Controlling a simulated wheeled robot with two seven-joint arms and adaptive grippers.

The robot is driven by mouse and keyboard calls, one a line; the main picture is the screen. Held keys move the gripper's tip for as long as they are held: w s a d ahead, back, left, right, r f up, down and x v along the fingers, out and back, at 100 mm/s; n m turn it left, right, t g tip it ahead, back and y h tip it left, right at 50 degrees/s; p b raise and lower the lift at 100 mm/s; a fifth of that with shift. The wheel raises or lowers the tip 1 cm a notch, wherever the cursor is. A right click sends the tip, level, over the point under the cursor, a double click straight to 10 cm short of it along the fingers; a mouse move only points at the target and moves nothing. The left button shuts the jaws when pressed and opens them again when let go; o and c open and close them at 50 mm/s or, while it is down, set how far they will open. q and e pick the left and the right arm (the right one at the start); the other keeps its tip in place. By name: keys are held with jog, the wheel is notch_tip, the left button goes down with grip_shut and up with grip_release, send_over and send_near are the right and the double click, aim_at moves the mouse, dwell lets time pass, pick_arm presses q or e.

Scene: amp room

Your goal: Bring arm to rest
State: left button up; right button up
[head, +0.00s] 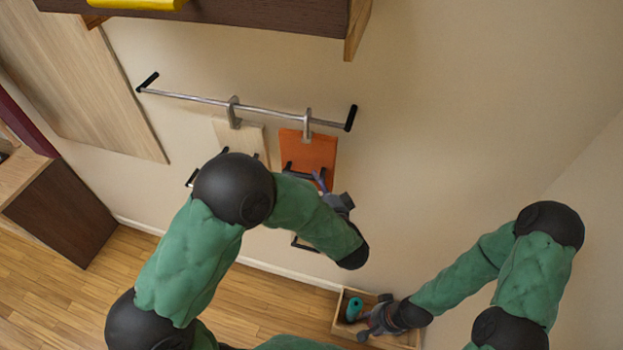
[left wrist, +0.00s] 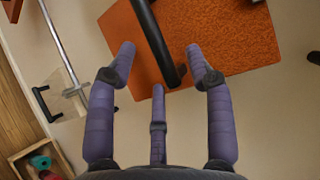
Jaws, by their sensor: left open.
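My left arm comes in from the left in the head view, with its gripper (head: 322,182) in front of an orange board (head: 312,148) that hangs from a metal rail. In the left wrist view the purple fingers of this gripper (left wrist: 160,62) are spread open. A black handle (left wrist: 150,30) on the orange board (left wrist: 235,45) shows between the fingertips; I cannot tell whether they touch it.
The metal rail (head: 190,97) is fixed to the wall, with a pale board (head: 240,137) hanging left of the orange one. A dark shelf (head: 260,15) juts out above. The wooden box (head: 342,325) on the floor holds a teal object (head: 354,309). Open wall lies right of the rail.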

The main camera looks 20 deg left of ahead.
pick_arm(q)
jog(key=v, duration=0.7)
jog(key=shift+s, duration=0.25)
jog(key=shift+d, duration=0.15)
notch_tip(320, 180, down, 29)
jog(key=w+a+n+g+h+b, duration=0.15)
jog(key=n+g+h+b, duration=0.4)
jog(key=b, duration=0.65)
jog(key=s+f+n+g+h+b, duration=0.3)
jog(key=s+f+n+b, duration=0.2)
jog(key=s+f, duration=0.4)
jog(key=s+f+n+g+h+b, duration=0.4)
jog(key=s+f, duration=0.5)
jog(key=f, duration=0.7)
jog(key=shift+d+n+b, duration=0.3)
jog(key=shift+n+b, duration=0.15)
jog(key=shift+b, duration=0.55)
